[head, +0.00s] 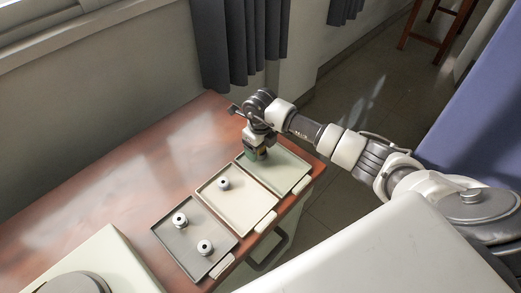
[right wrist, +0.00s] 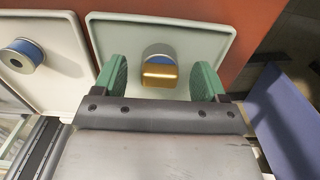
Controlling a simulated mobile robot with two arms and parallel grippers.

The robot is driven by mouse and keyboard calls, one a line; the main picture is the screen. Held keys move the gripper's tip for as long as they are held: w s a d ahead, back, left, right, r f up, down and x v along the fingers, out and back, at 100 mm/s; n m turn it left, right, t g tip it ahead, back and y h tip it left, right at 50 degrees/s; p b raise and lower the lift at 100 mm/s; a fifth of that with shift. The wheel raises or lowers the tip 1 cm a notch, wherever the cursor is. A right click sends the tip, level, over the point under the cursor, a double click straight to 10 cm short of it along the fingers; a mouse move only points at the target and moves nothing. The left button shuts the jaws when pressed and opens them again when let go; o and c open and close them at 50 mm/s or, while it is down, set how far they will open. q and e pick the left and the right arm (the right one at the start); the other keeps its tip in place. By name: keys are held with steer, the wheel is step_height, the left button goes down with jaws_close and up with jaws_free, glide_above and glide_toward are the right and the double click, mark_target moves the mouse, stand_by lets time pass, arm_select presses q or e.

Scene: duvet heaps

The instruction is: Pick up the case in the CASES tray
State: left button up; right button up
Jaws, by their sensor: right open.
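The pale green tray (head: 290,165) is the farthest of three trays on the table; no label can be read on it. In the right wrist view it also shows (right wrist: 110,30), with one small case (right wrist: 160,76) in it. The case has a gold-brown face and a round grey-blue part behind. My right gripper (head: 257,155) is low over this tray in the head view and hides the case there. Its green fingers (right wrist: 162,82) are open, one on each side of the case, with gaps visible. My left gripper is in neither view.
A cream tray (head: 233,205) holds one round piece (head: 223,184). A dark grey tray (head: 205,263) holds two more. The reddish wooden table (head: 110,195) is clear to the left. A dark curtain (head: 240,50) hangs behind.

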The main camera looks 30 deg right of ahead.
steer(key=shift+c, duration=0.4)
steer(key=c, duration=0.9)
steer(key=shift+r, duration=0.1)
steer(key=shift+c, duration=0.2)
